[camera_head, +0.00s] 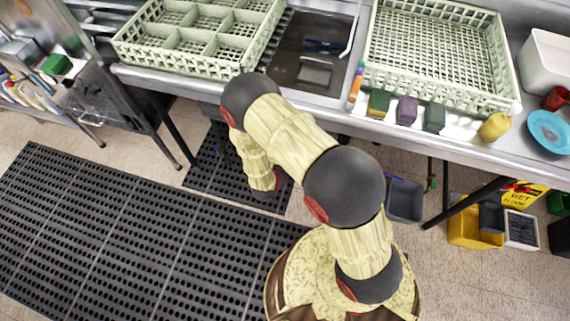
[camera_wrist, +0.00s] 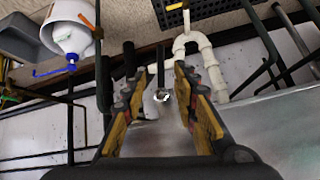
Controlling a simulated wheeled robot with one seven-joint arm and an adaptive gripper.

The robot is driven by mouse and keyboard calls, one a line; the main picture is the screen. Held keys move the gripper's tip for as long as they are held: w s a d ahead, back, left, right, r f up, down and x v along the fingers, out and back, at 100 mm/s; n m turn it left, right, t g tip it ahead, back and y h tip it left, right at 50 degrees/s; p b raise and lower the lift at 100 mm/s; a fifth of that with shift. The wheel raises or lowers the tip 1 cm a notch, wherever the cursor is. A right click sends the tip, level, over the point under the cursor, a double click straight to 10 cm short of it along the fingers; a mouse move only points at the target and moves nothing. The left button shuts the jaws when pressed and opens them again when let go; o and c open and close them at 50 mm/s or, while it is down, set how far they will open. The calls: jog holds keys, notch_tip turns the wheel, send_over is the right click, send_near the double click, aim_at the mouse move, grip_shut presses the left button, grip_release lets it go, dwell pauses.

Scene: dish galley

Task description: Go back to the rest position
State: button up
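My gripper (camera_wrist: 156,88) shows in the wrist view with its two yellow-and-black fingers apart and nothing between them. It faces the space under the counter, with a white drain pipe (camera_wrist: 205,62) beyond the right finger. In the head view my arm rises from my base and bends over toward the sink counter. Its far part hangs down in front of the counter's edge, above the dark floor mat (camera_head: 205,175). The gripper's fingers cannot be made out in the head view.
The steel counter (camera_head: 185,84) holds a divided rack (camera_head: 195,68), a sink (camera_head: 310,72) and an open rack (camera_head: 505,85). Sponges (camera_head: 407,110), a yellow cup (camera_head: 494,126) and a blue plate (camera_head: 548,131) sit along its front. A yellow bucket (camera_head: 462,235) stands below. Mats at left are clear.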

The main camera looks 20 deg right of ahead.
jog(key=shift+r, duration=0.1)
dwell(0.5)
jog(key=s+a+f+n+g+y, duration=0.25)
jog(key=s+a+f, duration=0.2)
jog(key=s, duration=0.25)
jog(key=s+a+r+n+g+y, duration=0.3)
jog(key=s+a+r, duration=0.1)
jog(key=a+r, duration=0.15)
notch_tip(320, 180, up, 17)
jog(key=s+a+n+g+y, duration=0.1)
jog(key=s+a+n+g, duration=0.1)
jog(key=s+a+n, duration=0.1)
jog(key=s+d+r+t, duration=0.2)
jog(key=d+r, duration=0.2)
jog(key=r, duration=0.7)
jog(key=s+d+r+n+t, duration=0.1)
jog(key=d+r, duration=0.4)
jog(key=r, duration=0.7)
jog(key=s+d+r+t+h, duration=0.1)
jog(key=s+d+r+t, duration=0.2)
jog(key=r, duration=0.9)
jog(key=shift+s+d+n, duration=0.35)
jog(key=shift+s+d, duration=0.2)
jog(key=shift+d, duration=0.2)
